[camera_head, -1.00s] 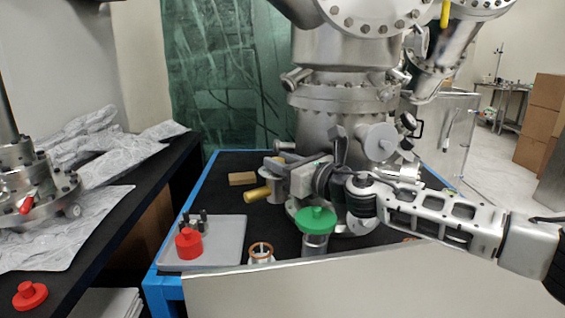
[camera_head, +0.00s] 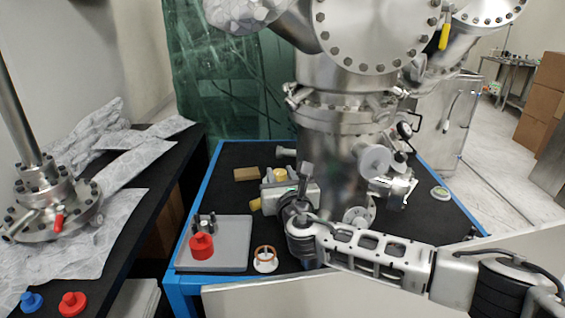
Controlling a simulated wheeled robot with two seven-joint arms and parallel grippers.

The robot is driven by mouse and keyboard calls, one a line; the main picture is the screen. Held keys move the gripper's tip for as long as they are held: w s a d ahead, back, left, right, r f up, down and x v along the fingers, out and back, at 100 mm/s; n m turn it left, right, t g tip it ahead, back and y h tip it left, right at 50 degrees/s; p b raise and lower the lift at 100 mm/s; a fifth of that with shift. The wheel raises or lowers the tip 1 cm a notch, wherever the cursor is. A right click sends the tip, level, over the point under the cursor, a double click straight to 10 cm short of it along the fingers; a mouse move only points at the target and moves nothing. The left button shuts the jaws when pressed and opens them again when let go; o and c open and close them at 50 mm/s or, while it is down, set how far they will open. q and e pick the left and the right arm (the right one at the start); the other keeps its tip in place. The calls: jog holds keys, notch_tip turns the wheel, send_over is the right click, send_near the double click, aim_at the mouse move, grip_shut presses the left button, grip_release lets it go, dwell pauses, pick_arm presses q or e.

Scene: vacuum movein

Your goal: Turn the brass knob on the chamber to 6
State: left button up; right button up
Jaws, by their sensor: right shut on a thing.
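The brass knob (camera_head: 255,205) shows as a small yellow piece at the left of the metal fitting in front of the steel chamber (camera_head: 342,150). My right gripper (camera_head: 269,195) reaches left from the end of my right arm and is shut on the brass knob. The gripper's body and fingers cover much of the knob, and no number on it can be read. A second yellow spot (camera_head: 280,174) shows just above the fingers; I cannot tell whether it belongs to the knob. My left gripper is not in view.
A grey tray (camera_head: 232,257) holds a red knobbed piece (camera_head: 201,246) and dark pegs. A copper-ringed white piece (camera_head: 265,258) stands beside it. A brown block (camera_head: 247,174) lies behind. A green-and-white disc (camera_head: 440,193) lies right. A pale panel (camera_head: 400,295) edges the front.

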jog(key=shift+a+f+m+h, duration=0.1)
jog(key=shift+m+h, duration=0.5)
jog(key=shift+h, duration=0.3)
jog(key=shift+p, duration=0.3)
jog(key=o, duration=1)
jog(key=shift+c, duration=0.2)
jog(key=s+d, duration=0.1)
jog(key=s, duration=1.5)
